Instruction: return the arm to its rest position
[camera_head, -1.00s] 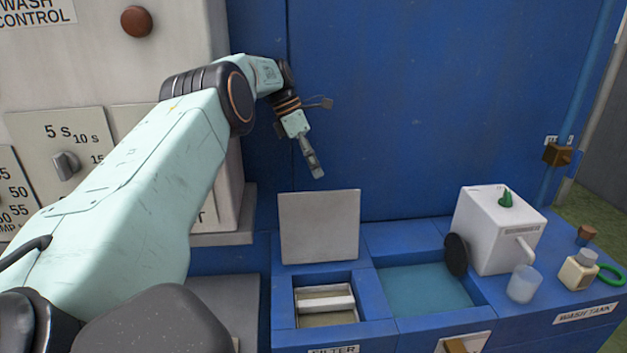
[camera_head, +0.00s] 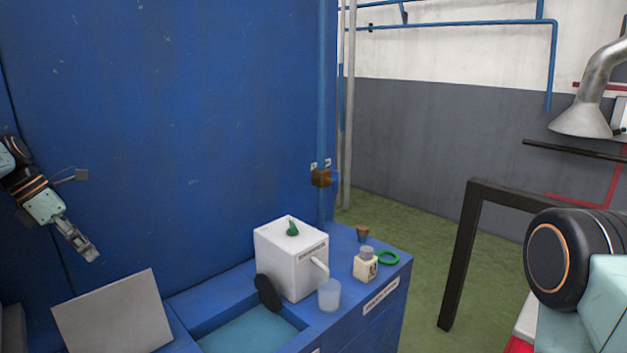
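My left gripper (camera_head: 83,247) is at the left edge of the head view, in front of the blue wall panel and above the grey filter lid. It points down to the right. Its fingers look close together and nothing shows between them, but at this size I cannot tell whether they are shut. Only the end of the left arm is in view. A part of my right arm (camera_head: 575,262) shows at the right edge; the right gripper is out of view.
The raised grey lid (camera_head: 113,313) stands below the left gripper. The wash tank (camera_head: 250,334) holds blue-green water. Beside it are a white box (camera_head: 291,262), a clear cup (camera_head: 329,295), a small bottle (camera_head: 365,265) and a green ring (camera_head: 388,257). A dark frame (camera_head: 462,255) stands right.

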